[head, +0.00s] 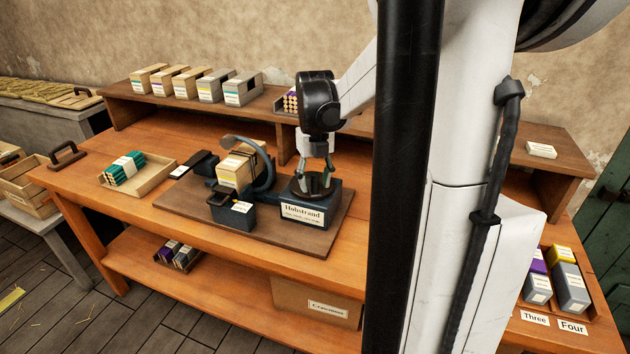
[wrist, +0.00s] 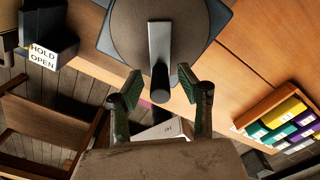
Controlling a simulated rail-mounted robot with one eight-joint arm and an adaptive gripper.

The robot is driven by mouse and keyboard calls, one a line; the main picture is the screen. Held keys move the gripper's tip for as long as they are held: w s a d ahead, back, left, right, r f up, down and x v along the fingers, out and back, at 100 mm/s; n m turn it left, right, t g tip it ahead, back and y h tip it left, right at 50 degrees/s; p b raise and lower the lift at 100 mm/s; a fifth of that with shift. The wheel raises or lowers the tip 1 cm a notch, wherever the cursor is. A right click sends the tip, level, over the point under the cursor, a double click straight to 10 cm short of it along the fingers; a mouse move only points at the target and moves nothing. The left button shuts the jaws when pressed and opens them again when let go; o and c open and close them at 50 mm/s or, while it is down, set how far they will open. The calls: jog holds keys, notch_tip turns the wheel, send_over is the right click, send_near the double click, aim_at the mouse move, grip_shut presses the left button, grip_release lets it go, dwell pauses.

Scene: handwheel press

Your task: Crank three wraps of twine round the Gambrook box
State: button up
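A dark press labelled Hobstrand (head: 312,215) stands on a brown board on the workbench. A tan box (head: 230,173) with a yellow stripe sits in the press, inside a curved grey arm (head: 268,170). Dark strands cross the box's top; I cannot count them, and its name is too small to read. My gripper (head: 316,181) points down over the press's round handwheel. In the wrist view the wheel (wrist: 126,32) has a grey bar and a dark crank knob (wrist: 160,84). My open gripper (wrist: 159,90) has one finger either side of the knob, with gaps visible.
A dark block (head: 233,214) stands in front of the box; a HOLD OPEN label (wrist: 43,55) shows in the wrist view. A tray (head: 162,172) with green bundles lies to the left. Several boxes line the back shelf (head: 125,100). Labelled bins stand at right.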

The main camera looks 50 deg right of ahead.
notch_tip(320, 180, up, 12)
dwell(0.7)
notch_tip(320, 180, down, 12)
jog(key=m+p, duration=1.3)
jog(key=m, duration=1.9)
jog(key=shift+f+p, duration=0.1)
jog(key=shift+p, duration=0.2)
